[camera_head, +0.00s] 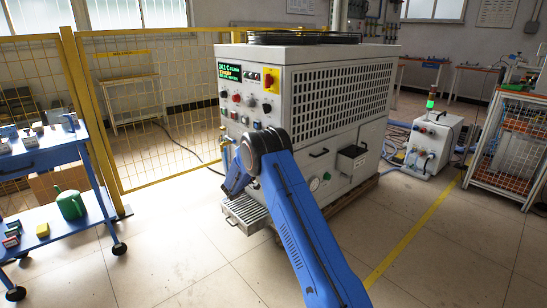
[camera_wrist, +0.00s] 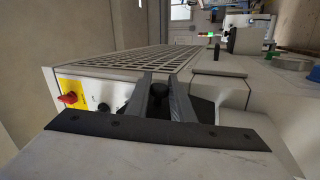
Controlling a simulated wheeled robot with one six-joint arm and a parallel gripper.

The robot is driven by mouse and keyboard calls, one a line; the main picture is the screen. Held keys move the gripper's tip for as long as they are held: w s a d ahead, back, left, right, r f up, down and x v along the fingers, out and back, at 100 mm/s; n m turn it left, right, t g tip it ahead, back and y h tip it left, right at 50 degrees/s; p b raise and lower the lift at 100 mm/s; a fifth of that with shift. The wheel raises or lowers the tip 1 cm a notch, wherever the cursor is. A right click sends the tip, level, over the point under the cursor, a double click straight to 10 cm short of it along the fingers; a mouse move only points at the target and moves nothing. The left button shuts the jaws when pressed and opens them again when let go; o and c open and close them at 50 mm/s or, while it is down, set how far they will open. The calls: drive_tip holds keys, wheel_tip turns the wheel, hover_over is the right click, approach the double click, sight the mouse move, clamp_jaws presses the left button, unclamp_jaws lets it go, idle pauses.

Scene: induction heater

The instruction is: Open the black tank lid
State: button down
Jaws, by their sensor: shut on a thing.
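In the wrist view, my gripper (camera_wrist: 159,84) has its two grey fingers closed on either side of a round black knob. A dark surface (camera_wrist: 198,109) shows beside and below the fingers and appears to be the black tank lid, sitting in the pale machine body. The fingers hide much of it, so I cannot tell whether it is raised. In the head view, my blue arm reaches to the front of the grey induction heater (camera_head: 340,95). My gripper and the lid are hidden there behind the arm.
The heater's front has a lit display (camera_head: 230,72) and a red switch on a yellow plate (camera_head: 270,81). A yellow mesh fence (camera_head: 150,110) and a blue cart (camera_head: 45,155) stand left. A white unit (camera_head: 433,140) stands right. The floor in front is mostly clear.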

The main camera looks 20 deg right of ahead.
drive_tip(key=shift+a, duration=0.1)
drive_tip(key=c, duration=1.6)
unclamp_jaws()
drive_tip(key=shift+o, duration=0.2)
drive_tip(key=v, duration=1.7)
drive_tip(key=shift+a, duration=0.15)
drive_tip(key=shift+f, duration=0.15)
drive_tip(key=shift+c, duration=0.6)
